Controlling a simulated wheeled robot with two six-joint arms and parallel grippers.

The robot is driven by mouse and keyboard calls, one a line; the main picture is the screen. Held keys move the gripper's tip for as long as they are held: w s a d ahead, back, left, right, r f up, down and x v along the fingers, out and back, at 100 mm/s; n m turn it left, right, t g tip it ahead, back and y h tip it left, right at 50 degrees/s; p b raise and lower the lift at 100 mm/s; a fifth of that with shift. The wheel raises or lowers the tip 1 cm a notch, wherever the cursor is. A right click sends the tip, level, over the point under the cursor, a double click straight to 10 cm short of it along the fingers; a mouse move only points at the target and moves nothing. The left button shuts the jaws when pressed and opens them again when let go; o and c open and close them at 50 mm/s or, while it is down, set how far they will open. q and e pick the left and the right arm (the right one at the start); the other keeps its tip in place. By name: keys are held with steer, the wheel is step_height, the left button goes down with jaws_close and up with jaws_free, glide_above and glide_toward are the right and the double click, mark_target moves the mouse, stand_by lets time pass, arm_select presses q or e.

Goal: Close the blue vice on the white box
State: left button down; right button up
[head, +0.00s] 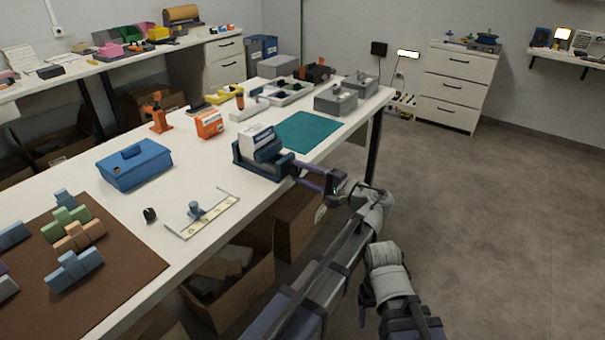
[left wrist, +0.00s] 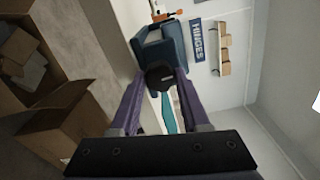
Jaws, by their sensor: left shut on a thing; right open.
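The blue vice (head: 264,168) stands at the table's near right edge. The white box (head: 257,138) sits upright between its jaws; I cannot tell whether both jaws touch it. In the left wrist view the vice (left wrist: 172,45) shows with the pale box (left wrist: 153,36) in it. My left gripper (head: 300,176) is at the vice's edge side, its purple fingers shut on the dark vice handle (left wrist: 159,77). My right gripper (head: 364,300) is low over the floor, away from the table, mostly hidden by its own wrist; it is open.
A teal mat (head: 305,132) lies behind the vice. Grey bins (head: 335,101) are at the back right. Open cartons (head: 230,290) stand below the table edge. The floor at right is free.

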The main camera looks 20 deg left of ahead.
arm_select(q)
steer(key=shift+m, duration=0.7)
steer(key=shift+c, duration=1.9)
jaws_free()
